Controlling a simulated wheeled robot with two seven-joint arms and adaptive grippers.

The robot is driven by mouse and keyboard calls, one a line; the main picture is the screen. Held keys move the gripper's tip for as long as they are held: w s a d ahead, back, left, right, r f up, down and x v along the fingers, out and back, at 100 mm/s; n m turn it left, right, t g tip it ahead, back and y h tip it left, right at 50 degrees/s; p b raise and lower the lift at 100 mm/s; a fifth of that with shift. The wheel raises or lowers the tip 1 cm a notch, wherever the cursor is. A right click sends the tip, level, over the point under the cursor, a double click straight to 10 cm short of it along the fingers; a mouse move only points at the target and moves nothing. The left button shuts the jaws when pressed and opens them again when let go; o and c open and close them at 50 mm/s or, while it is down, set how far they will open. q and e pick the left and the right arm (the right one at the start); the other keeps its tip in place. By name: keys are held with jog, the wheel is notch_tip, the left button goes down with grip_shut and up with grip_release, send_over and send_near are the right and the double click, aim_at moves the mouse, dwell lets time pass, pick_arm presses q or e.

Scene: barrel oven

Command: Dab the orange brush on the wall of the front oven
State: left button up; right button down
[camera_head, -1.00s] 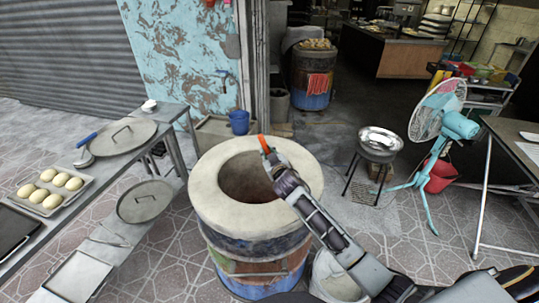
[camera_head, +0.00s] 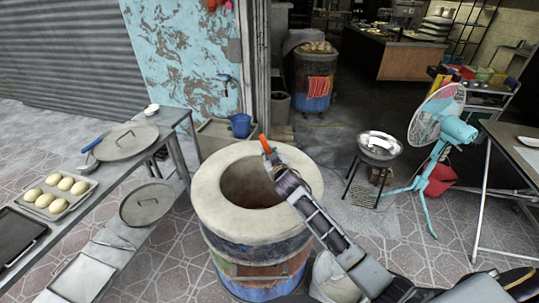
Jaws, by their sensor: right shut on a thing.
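The front oven (camera_head: 212,200) is a barrel with a thick pale rim and a dark round opening, standing in the middle of the view. My right arm reaches in from the lower right, and my right gripper (camera_head: 270,157) is over the far right part of the rim. It is shut on the orange brush (camera_head: 264,144), whose orange part sticks up above the gripper. The brush's other end is hidden by the gripper and arm, so I cannot tell whether it touches the oven wall. My left gripper is not in view.
A second barrel oven (camera_head: 311,85) stands behind. A steel bowl on a stand (camera_head: 379,146) and a turquoise fan (camera_head: 452,128) are at right.

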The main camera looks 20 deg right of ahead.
pick_arm(q)
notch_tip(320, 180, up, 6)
jog(key=p, duration=0.5)
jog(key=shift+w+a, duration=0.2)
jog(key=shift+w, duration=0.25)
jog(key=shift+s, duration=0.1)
dwell(0.3)
